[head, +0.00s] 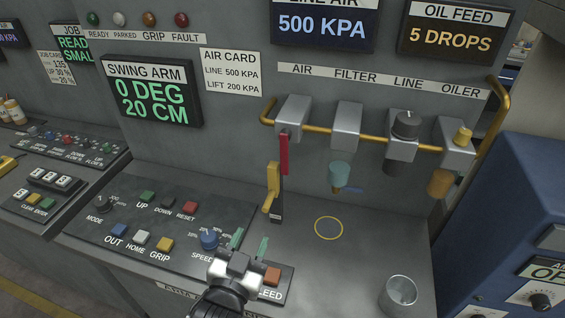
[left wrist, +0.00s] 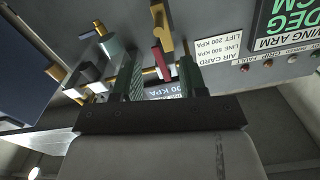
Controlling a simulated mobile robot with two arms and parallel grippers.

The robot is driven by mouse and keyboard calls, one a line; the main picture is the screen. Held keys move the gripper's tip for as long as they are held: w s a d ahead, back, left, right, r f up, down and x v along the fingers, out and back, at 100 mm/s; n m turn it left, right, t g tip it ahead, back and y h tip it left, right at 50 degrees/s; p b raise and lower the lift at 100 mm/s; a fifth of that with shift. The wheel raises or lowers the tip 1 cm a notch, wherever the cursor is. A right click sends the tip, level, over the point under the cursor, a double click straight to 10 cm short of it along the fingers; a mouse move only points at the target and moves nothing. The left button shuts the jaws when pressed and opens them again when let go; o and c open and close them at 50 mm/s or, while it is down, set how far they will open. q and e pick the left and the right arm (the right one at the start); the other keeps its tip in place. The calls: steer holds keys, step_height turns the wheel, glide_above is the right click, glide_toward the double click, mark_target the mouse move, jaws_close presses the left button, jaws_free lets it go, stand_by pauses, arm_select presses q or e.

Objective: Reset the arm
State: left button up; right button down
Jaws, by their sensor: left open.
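The swing arm display (head: 151,92) on the wall reads 0 DEG, 20 CM. The control panel below it has a red RESET button (head: 188,208), a white HOME button (head: 140,237), a green UP button (head: 147,196), a black DOWN button (head: 168,201), a blue OUT button (head: 119,229) and a yellow GRIP button (head: 164,244). My left gripper (head: 249,244) is open and empty over the panel's right end, right of the blue speed knob (head: 209,239) and beside an orange button (head: 272,276) with a partly hidden label. Its spread fingers also show in the left wrist view (left wrist: 160,75).
A red lever (head: 283,154) and a yellow lever (head: 272,186) stand behind the gripper. A yellow pipe with air-line units (head: 346,126) runs along the wall. A clear cup (head: 400,292) stands at right, near a yellow ring mark (head: 328,228). A blue cabinet (head: 520,220) is far right.

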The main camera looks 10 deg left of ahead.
arm_select(q)
steer(key=s+a+f+g, duration=0.1)
steer(key=f+g, duration=0.1)
steer(key=s+a+f+g, duration=0.1)
steer(key=s+f+g, duration=0.1)
steer(key=f, duration=0.1)
steer(key=s+a+f+g, duration=0.1)
steer(key=s+f+g, duration=0.1)
steer(key=g, duration=0.1)
steer(key=shift+s+a+f+n, duration=0.1)
steer(key=shift+a+f+n, duration=0.05)
steer(key=shift+f+n, duration=0.25)
steer(key=s+a+f+g, duration=0.2)
steer(key=s+f+g, duration=0.2)
steer(key=s+g, duration=0.5)
step_height(320, 180, down, 24)
steer(key=s, duration=0.2)
steer(key=s+a+f+g+b, duration=0.1)
steer(key=s+a+f, duration=0.1)
steer(key=s+f, duration=1.4)
step_height(320, 180, down, 3)
steer(key=shift+s+a+f+m+y, duration=0.1)
steer(key=shift+s+a+m+y, duration=0.2)
steer(key=shift+a, duration=0.1)
